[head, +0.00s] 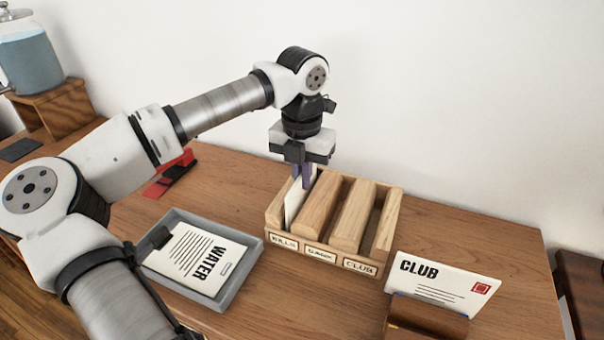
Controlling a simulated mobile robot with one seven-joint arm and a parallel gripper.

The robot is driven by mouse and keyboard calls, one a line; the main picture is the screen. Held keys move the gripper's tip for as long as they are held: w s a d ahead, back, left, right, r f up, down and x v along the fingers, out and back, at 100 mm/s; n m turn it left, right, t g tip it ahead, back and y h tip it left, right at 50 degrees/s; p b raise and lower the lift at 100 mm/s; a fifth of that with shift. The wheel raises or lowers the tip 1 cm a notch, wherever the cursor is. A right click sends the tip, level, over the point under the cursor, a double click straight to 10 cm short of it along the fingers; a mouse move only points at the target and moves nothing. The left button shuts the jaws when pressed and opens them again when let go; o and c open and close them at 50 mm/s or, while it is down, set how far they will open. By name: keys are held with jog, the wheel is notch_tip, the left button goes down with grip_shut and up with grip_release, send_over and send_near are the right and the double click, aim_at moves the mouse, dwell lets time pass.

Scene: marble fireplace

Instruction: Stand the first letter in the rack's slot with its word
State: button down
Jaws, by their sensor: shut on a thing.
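The wooden rack (317,258) stands on the wooden table with three slots side by side. Its front labels appear to read BILLS on the left (284,242) and CLUB on the right (360,266); the middle one is too small to read surely. My gripper (302,178) is over the left slot, pointing down, and is shut on a white letter (293,200). That letter is upright in the left slot; its face and any word are hidden. A letter marked CLUB (440,280) stands in a brown holder at right. A paper marked WATER (196,258) lies in the grey tray.
The brown holder (428,316) stands front right. A red and black object (172,178) lies behind my arm. A water dispenser (30,60) is far left. A white wall is behind.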

jog(key=c, duration=1.5)
grip_release()
jog(key=shift+r+p, duration=2.8)
jog(key=shift+r, duration=1.7)
jog(key=shift+s+f, duration=0.1)
